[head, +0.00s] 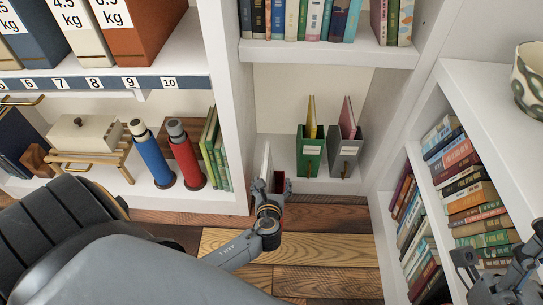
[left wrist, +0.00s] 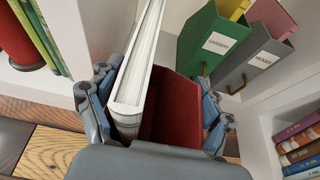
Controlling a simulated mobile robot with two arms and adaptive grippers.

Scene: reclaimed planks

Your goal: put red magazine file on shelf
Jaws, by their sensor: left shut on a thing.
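The red magazine file (left wrist: 174,112) is in my left gripper (left wrist: 160,112), whose fingers sit on both sides of it. A thick white-paged book or magazine (left wrist: 138,65) stands in the file. In the head view the left gripper (head: 268,190) is at the front of the low shelf compartment (head: 286,146), and a bit of the red file (head: 279,183) shows beside it. I cannot tell whether the file touches the shelf floor. My right gripper (head: 502,272) is at the lower right, its fingers apart and empty.
A green file (head: 309,151) and a grey file (head: 345,153) stand in the compartment, right of the held file. A white divider (head: 229,100) bounds it on the left. Blue (head: 151,155) and red (head: 185,152) bottles stand beyond it. A bookcase (head: 472,190) is at right.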

